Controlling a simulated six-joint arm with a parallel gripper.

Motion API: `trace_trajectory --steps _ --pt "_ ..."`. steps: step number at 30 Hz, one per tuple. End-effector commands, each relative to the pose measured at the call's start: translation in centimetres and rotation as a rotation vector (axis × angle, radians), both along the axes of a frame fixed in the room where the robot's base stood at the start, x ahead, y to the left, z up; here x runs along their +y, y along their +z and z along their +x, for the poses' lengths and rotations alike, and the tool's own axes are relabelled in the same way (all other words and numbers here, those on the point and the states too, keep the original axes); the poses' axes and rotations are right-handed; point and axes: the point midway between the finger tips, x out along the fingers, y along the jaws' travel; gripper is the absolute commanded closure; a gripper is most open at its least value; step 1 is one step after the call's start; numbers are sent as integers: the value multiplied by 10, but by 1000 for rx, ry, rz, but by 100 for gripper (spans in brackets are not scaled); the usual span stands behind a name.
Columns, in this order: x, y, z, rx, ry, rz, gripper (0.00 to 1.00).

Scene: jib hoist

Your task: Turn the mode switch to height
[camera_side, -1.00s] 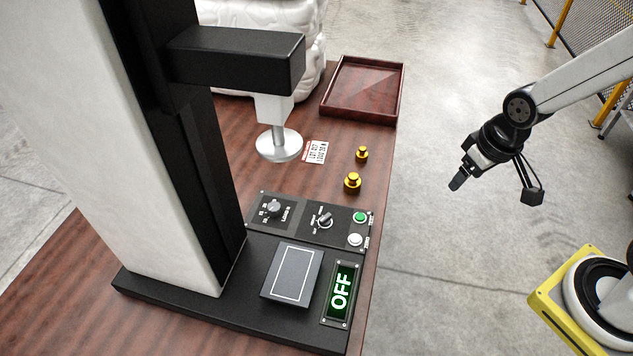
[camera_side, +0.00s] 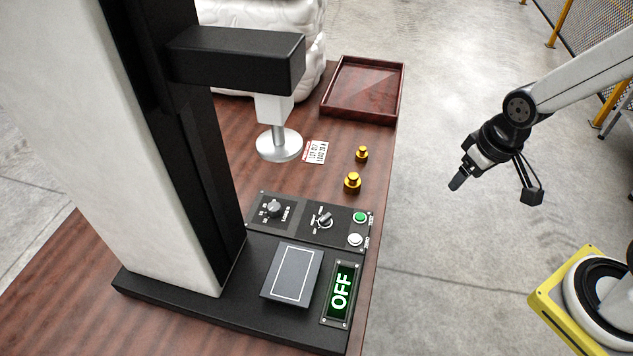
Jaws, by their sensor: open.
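The control panel (camera_side: 296,226) lies on the machine's black base at the table's right side. A rotary knob with small lettering around it, apparently the mode switch (camera_side: 324,220), sits in the middle of the panel. Its labels are too small to read surely. A second knob (camera_side: 274,208) with a marked scale is to its left. A green button (camera_side: 360,217) and a white button (camera_side: 355,240) are to its right. The display (camera_side: 341,291) reads OFF. My gripper (camera_side: 459,181) is open and empty, over the floor right of the table, well apart from the panel.
A black arm with a silver round foot (camera_side: 279,146) overhangs the table behind the panel. Two brass weights (camera_side: 352,183) and a printed label (camera_side: 316,152) lie nearby. A brown tray (camera_side: 364,90) is at the back. The space between my gripper and the table is free.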

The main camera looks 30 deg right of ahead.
Motion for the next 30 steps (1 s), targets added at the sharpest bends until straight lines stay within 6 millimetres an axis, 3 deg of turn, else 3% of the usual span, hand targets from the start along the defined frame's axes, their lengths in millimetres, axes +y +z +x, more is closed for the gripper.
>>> trace_trajectory --steps 5,11,20,30 --pt "1 0 3 2 3 0 15" --pt "9 -2 23 19 22 2 15" --pt "41 -17 80 72 84 2 15" --pt "92 -52 140 138 158 -5 15"
